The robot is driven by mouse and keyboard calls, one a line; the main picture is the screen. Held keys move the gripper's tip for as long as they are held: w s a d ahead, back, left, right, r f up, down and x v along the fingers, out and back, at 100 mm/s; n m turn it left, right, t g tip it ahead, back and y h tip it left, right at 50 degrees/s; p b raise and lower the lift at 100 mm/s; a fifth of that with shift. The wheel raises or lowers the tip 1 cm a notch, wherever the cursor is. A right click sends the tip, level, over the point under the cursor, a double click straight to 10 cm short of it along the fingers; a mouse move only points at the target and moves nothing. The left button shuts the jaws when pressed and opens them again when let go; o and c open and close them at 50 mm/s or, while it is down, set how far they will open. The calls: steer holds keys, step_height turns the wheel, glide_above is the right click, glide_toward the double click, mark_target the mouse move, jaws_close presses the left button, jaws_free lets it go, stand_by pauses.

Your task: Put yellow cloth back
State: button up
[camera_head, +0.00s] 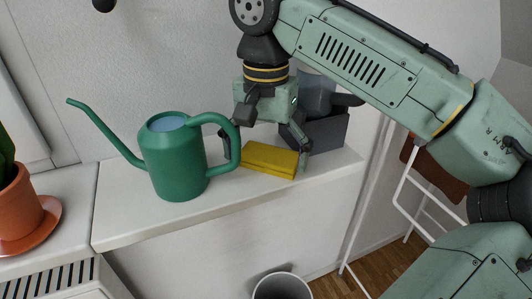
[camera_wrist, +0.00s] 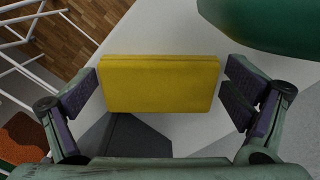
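The yellow cloth (camera_head: 268,160) is a flat folded block lying on the white ledge (camera_head: 125,215), right of the green watering can. My gripper (camera_head: 266,163) is lowered over it from above, with one finger at each end of the cloth. In the wrist view the cloth (camera_wrist: 160,84) fills the space between the spread fingers of my gripper (camera_wrist: 160,92). The fingers are very close to its ends; whether they touch it I cannot tell. The cloth appears to rest on the ledge.
The green watering can (camera_head: 175,165) stands close left of my gripper. A grey box (camera_head: 328,132) stands behind right of the cloth. A potted plant (camera_head: 18,205) is at far left. Below the ledge are a bin (camera_head: 282,287) and a white rack (camera_head: 400,190).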

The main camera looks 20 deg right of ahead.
mark_target(266, 159)
stand_by(0.3)
step_height(266, 159, up, 12)
steer(key=p, duration=1.2)
steer(key=shift+r, duration=0.25)
steer(key=shift+f, duration=0.1)
stand_by(0.5)
